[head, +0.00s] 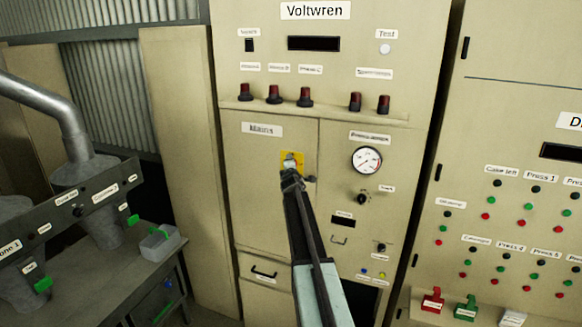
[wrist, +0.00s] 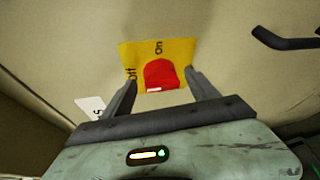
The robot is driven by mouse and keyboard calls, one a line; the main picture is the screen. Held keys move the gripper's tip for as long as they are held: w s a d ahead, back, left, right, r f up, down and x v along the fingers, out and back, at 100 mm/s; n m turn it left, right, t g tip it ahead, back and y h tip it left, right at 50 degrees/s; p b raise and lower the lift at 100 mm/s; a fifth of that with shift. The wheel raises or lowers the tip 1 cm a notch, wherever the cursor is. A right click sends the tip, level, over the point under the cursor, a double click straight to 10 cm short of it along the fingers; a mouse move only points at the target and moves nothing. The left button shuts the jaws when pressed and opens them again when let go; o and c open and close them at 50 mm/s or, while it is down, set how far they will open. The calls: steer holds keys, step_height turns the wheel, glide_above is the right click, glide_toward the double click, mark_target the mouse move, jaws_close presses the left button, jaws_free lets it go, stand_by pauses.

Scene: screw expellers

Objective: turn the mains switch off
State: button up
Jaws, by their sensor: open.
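The mains switch is a red knob (wrist: 161,75) on a yellow plate (wrist: 157,50) marked "On", with a second word partly hidden by a finger. In the head view the yellow plate (head: 298,160) sits on the cabinet door below the "Mains" label (head: 262,129), and my gripper hides most of it. My gripper (head: 291,168) is in front of the plate. In the wrist view the open fingers (wrist: 159,85) stand on either side of the red knob. I cannot tell whether they touch it.
A black door handle (wrist: 285,40) is to the right of the plate in the wrist view. A gauge (head: 366,160) and a knob (head: 362,198) are on the panel to the right. Red-black knobs (head: 274,94) line the ledge above. A bench with pipes (head: 75,140) stands at left.

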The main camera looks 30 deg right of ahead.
steer(key=p+v, duration=0.1)
steer(key=v, duration=0.6)
